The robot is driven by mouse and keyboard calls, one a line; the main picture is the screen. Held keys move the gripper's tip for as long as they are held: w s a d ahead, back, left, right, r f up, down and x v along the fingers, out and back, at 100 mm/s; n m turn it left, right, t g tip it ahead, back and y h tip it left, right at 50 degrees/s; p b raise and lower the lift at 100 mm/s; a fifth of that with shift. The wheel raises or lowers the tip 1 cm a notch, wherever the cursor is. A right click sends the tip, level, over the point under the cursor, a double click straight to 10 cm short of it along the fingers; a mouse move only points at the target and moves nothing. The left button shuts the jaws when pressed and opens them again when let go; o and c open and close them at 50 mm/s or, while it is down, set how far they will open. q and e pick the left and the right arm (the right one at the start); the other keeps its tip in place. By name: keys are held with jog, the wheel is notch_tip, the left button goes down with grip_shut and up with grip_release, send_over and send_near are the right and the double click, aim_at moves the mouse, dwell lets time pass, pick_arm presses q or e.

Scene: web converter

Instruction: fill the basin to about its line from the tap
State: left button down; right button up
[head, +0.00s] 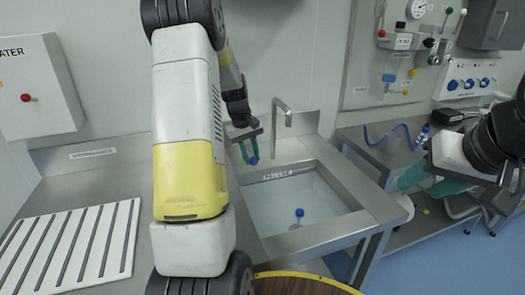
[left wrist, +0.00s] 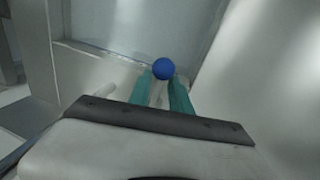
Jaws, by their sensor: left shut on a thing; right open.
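The basin (head: 345,222) is sunk in the steel counter right of centre. A bent steel tap (head: 282,112) stands behind it, and I see no stream below its spout. My left gripper (head: 249,158) is beside the tap, left of the spout, with its teal fingers shut on a blue knob (left wrist: 163,68). What the knob joins is hidden. A blue-topped post (head: 299,213) stands in the basin. I cannot make out a fill line or a water level. My right gripper (head: 424,184) is open and empty, right of the counter.
A grooved white drainboard (head: 70,245) lies on the left counter. A wall box with a red button (head: 27,98) hangs above it. A second bench (head: 385,150) with a blue hose (head: 390,132) is at the right. A round wooden top (head: 300,285) is at the bottom edge.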

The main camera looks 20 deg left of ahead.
pick_arm(q)
jog(key=shift+d, duration=0.2)
jog(key=c, duration=1.5)
grip_release()
jog(key=shift+a+r, duration=0.1)
jog(key=shift+r, duration=0.3)
notch_tip(320, 180, up, 7)
jog(key=s, duration=0.1)
jog(key=shift+a, duration=0.45)
jog(key=shift+f, duration=0.1)
